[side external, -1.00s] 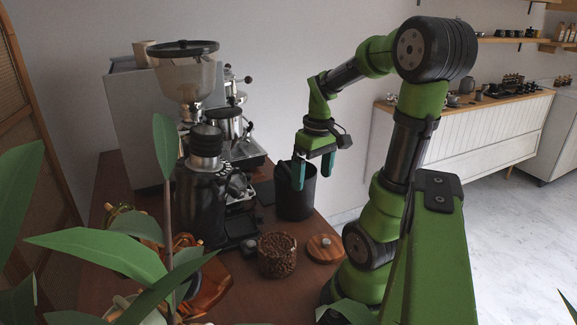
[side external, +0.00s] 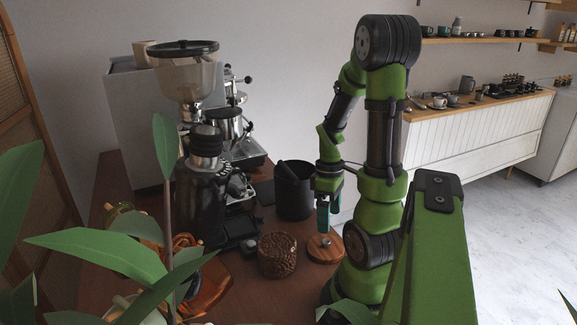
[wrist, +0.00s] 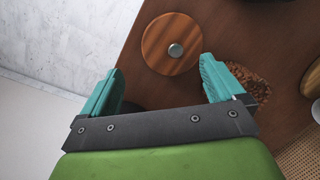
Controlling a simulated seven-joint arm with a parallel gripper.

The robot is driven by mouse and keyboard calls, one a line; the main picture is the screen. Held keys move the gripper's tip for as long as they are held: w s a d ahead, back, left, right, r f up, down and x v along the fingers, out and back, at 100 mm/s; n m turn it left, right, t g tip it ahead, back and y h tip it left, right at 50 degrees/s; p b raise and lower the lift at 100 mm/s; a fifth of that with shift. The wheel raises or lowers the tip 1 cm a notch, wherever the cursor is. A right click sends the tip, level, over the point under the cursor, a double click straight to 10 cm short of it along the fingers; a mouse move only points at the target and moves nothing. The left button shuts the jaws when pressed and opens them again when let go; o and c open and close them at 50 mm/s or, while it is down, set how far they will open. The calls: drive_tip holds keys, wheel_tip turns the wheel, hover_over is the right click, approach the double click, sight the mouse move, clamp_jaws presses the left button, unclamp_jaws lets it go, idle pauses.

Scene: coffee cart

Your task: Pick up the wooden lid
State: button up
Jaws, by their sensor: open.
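The wooden lid (side external: 325,249) is a round, striped wood disc with a small metal knob. It lies flat on the brown cart top, to the right of the glass jar of coffee beans (side external: 277,255). In the wrist view the lid (wrist: 160,52) sits just beyond the fingertips, its knob roughly centred between them. My gripper (side external: 328,213) points down above the lid with its teal fingers apart and nothing between them. It also shows in the wrist view (wrist: 160,78), open. The fingers do not appear to touch the lid.
A black bin (side external: 294,191) stands behind the lid. A black grinder (side external: 201,200) and an espresso machine stand to the left. Plant leaves (side external: 100,252) cover the front left. The bean jar (wrist: 245,82) is close to the right finger in the wrist view.

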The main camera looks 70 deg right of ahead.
sight(326, 246)
drive_tip(key=shift+s+a+f, duration=0.1)
drive_tip(key=shift+a+f, duration=0.1)
drive_tip(key=shift+f, duration=0.75)
drive_tip(key=shift+s+a+f, duration=0.1)
drive_tip(key=shift+a+f, duration=0.1)
drive_tip(key=shift+f, duration=0.8)
drive_tip(key=shift+a+f, duration=0.2)
drive_tip(key=shift+f, duration=0.75)
drive_tip(key=c, duration=1.1)
